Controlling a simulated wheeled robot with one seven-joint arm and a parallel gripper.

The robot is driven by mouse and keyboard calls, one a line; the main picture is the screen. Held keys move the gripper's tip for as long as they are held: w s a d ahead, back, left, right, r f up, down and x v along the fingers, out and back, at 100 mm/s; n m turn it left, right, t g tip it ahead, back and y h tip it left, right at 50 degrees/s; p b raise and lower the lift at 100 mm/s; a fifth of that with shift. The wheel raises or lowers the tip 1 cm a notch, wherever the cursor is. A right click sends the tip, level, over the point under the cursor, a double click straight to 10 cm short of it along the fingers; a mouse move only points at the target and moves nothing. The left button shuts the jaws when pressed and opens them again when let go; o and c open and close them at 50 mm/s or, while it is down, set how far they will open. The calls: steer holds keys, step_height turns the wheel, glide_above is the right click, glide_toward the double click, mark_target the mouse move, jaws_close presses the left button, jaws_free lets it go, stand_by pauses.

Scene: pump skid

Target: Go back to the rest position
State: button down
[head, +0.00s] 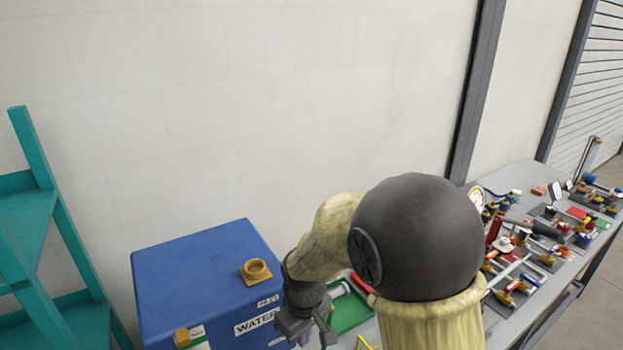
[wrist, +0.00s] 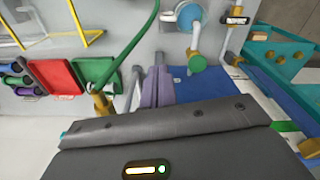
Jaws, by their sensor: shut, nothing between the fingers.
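My gripper (head: 304,318) hangs at the end of my arm in the head view, beside the right end of a blue tank (head: 195,268) lettered WATER. Its fingertips are low at the picture's bottom edge and hard to make out there. In the wrist view my gripper (wrist: 158,88) shows purple-grey fingers close together beyond its dark body. It is shut and I see nothing held. My forearm and dark round joint hide the bench's near middle in the head view.
A brass filler neck (head: 256,271) stands on the tank. A green tray (head: 350,312) lies right of the gripper; a red tray (wrist: 57,77) shows in the wrist view. The bench (head: 510,178) at right is crowded with fittings. A teal shelf (head: 28,215) stands at left.

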steer(key=s+d+m+t+b, duration=0.1)
steer(key=s+d+m, duration=0.2)
steer(key=d, duration=0.5)
steer(key=s+d+m+b, duration=0.2)
steer(key=s+d+m, duration=0.2)
steer(key=d, duration=0.5)
steer(key=shift+s+f+m+t, duration=0.3)
steer(key=shift+m+t, duration=0.1)
steer(key=shift+m, duration=0.5)
